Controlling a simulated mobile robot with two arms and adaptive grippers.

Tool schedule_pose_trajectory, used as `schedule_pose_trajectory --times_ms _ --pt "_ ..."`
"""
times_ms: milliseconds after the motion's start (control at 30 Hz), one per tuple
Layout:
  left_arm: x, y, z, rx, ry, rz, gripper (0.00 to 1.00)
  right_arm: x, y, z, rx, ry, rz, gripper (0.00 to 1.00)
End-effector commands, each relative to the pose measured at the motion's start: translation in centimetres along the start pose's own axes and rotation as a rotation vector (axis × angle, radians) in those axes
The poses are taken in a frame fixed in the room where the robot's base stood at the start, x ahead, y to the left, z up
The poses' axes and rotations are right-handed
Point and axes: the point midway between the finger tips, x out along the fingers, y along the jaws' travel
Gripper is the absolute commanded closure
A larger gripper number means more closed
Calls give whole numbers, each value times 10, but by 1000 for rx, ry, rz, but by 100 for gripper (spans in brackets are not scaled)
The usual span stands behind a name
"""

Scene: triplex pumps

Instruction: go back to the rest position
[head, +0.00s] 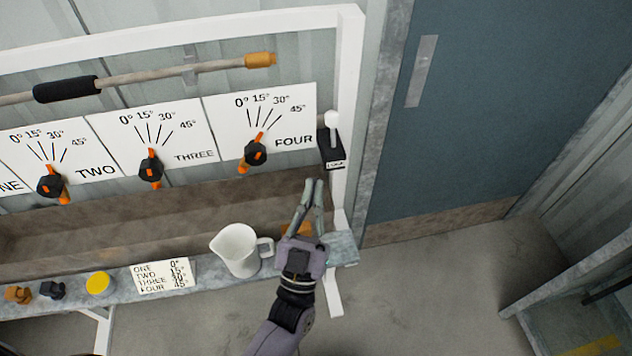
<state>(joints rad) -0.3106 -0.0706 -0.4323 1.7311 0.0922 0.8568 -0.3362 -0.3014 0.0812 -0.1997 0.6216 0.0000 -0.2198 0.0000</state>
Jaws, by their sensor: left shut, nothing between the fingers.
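My left gripper (314,182) is shut and empty. It points up in the head view, over the right end of the shelf (212,272) and just below the black lock switch (331,148) with a white knob. The fingers appear apart from the switch. My right gripper is not in view. The dial panels stand above the trough: TWO (50,184), THREE (151,170) and FOUR (256,152) each have a black knob with an orange pointer. The pointer on FOUR is tilted right, towards the 30° side.
A white jug (236,250) stands on the shelf left of my gripper. A label card (162,277), a yellow disc (98,283) and small dark and brown parts lie further left. A white frame post (345,110) stands close right. Open floor (430,290) lies right, before a blue door (490,90).

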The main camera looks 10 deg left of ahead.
Motion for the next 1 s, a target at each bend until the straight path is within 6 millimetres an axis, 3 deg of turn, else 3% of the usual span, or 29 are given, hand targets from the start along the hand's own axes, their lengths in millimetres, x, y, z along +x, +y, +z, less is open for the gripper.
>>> schedule_pose_trajectory --times_ms 100,433,567,667,767,900,1000 --pt "0 0 0 0 0 0 100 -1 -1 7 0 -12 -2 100" --pt "0 0 0 0 -1 0 100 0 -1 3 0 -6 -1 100" --pt "-7 2 16 3 -49 17 100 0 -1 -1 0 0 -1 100" --pt "-28 4 56 9 -170 55 100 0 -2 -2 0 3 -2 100" --pt "-68 5 112 15 -358 104 100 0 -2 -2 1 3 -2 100" --pt "-145 -3 188 24 -650 160 100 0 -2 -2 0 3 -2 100" --pt "-204 -13 229 29 -844 182 100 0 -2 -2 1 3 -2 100"
